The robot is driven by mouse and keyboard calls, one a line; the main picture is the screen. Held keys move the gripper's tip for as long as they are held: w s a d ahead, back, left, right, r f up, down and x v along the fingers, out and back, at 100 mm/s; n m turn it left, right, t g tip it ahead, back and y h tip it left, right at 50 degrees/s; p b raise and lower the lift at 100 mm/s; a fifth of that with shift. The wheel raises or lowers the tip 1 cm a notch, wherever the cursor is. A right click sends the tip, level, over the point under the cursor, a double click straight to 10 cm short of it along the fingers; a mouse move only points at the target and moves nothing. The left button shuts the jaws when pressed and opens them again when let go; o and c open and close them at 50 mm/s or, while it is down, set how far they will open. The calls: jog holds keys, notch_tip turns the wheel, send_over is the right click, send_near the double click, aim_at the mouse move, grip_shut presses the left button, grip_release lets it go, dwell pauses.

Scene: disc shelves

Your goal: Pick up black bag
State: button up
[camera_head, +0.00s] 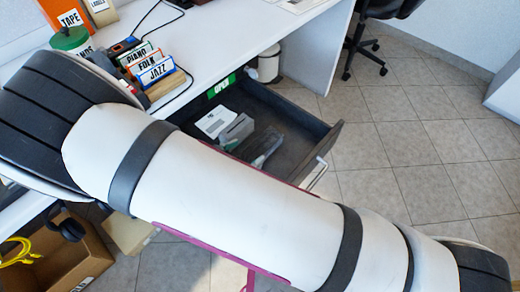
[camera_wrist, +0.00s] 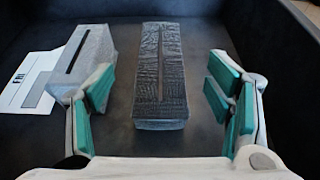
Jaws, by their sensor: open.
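The black bag (camera_wrist: 160,75) looks like a long, dark, textured block with a slit along its middle in the wrist view. It lies on the dark floor of the open drawer (camera_head: 325,140). A dark, shiny item that seems to be the bag (camera_head: 266,146) shows in the head view, partly hidden by my arm. My gripper (camera_wrist: 160,90) is open, with green-padded fingers on either side of the bag and clear gaps to both. The bag's near end lies between the fingers, which appear not to touch it.
A grey slotted box (camera_wrist: 85,58) and a white card (camera_wrist: 28,85) lie left of the bag, close to my left finger. The drawer floor right of the bag is clear. The desk (camera_head: 215,45) above holds labelled dividers (camera_head: 155,72). A cardboard box (camera_head: 65,262) stands below left.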

aim_at(263, 143)
jog(key=shift+b+x, duration=0.75)
jog(key=shift+x, duration=3.1)
jog(key=c, duration=1.4)
